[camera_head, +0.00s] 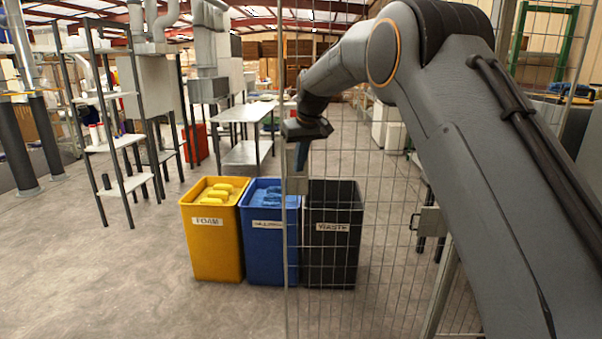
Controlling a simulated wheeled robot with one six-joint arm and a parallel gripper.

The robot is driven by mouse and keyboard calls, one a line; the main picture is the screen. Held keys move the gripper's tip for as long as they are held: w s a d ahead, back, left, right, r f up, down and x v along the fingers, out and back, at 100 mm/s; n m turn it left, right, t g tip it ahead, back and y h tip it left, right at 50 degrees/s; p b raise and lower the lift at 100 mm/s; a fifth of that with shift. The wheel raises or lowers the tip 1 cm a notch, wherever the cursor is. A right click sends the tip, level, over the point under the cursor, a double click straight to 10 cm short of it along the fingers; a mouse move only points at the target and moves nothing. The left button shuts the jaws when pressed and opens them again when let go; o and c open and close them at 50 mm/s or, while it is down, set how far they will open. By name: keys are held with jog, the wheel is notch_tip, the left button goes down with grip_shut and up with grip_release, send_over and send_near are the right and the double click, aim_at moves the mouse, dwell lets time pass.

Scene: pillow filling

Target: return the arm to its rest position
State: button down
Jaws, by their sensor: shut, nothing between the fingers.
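My arm (470,130) comes in from the right, bends at the top and reaches left to a dark wrist (306,128). My gripper (302,156) hangs below the wrist, small and partly lost against the fence post. It is shut with nothing seen in it, above the bins in the picture. Whether it is right over them or nearer to me, I cannot tell.
A yellow FOAM bin (215,255), a blue bin (262,262) and a black WASTE bin (332,262) stand in a row. A wire mesh fence (400,270) crosses the right side. Shelving (126,186) and a metal table (244,112) stand behind. The left floor is clear.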

jog(key=b+v, duration=0.1)
jog(key=v, duration=0.5)
jog(key=s+d+f+m+g+h, duration=0.1)
jog(key=s+d+f+m, duration=0.1)
jog(key=s+d+f, duration=0.55)
jog(key=s+d+f+m, duration=0.1)
jog(key=s+d+f, duration=0.4)
jog(key=s+d, duration=0.4)
jog(key=s+d+f+m, duration=0.1)
jog(key=s+d+f, duration=0.2)
jog(key=s, duration=0.5)
jog(key=s+d+f+m+g, duration=0.1)
jog(key=s+d+f, duration=0.3)
jog(key=s, duration=0.5)
jog(key=s+d+f+m+h, duration=0.1)
jog(key=s+d+f, duration=0.2)
jog(key=s, duration=0.5)
jog(key=shift+s+d+f+g, duration=0.25)
jog(key=shift+d+f+g, duration=0.05)
jog(key=shift+d+g, duration=0.1)
